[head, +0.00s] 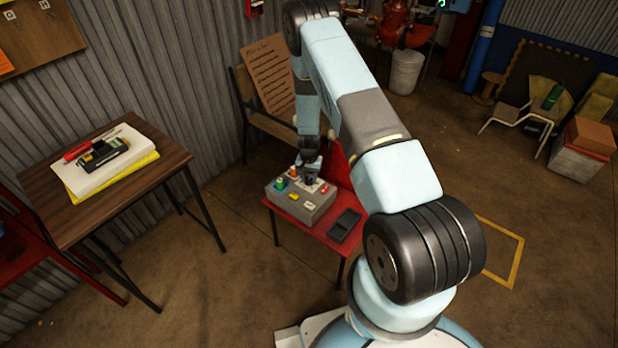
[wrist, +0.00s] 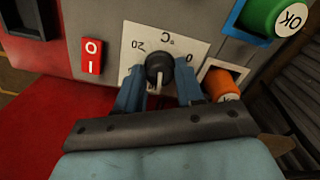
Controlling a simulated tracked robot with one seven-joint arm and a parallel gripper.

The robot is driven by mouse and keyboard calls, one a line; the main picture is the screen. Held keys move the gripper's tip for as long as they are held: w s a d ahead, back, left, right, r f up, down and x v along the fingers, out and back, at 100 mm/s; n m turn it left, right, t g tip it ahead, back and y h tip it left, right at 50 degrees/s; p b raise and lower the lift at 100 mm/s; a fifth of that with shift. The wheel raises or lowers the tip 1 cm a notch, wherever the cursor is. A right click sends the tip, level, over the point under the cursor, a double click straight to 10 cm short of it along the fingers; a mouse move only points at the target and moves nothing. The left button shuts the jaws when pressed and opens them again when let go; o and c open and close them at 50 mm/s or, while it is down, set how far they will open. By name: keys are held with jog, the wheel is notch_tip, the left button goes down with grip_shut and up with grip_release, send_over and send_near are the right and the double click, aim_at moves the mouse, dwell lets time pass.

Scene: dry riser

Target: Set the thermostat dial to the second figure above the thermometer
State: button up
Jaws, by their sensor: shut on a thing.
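The thermostat dial (wrist: 160,66) is a dark round knob with a pale pointer line, on a white plate (wrist: 170,32) marked °C. The lettering looks upside down in the wrist view. A 20 shows left of the knob and a 0 right of it; the lower part of the plate is mostly hidden. The pointer line runs toward the bottom of the picture. My gripper (wrist: 160,88) has its blue fingers on both sides of the knob, shut on it. In the head view my gripper (head: 310,178) is over the grey control box (head: 312,212). I cannot make out a thermometer.
A red rocker switch (wrist: 93,56), an orange knob (wrist: 221,84) and a green OK button (wrist: 275,16) are close beside the dial. The box stands on a red table (head: 322,231) with a dark tray (head: 344,226). A wooden table (head: 165,160) stands left.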

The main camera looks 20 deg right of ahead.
aim_at(309, 178)
jog(key=shift+m, duration=1.1)
jog(key=o, duration=1)
notch_tip(309, 178, up, 14)
jog(key=shift+f, duration=0.15)
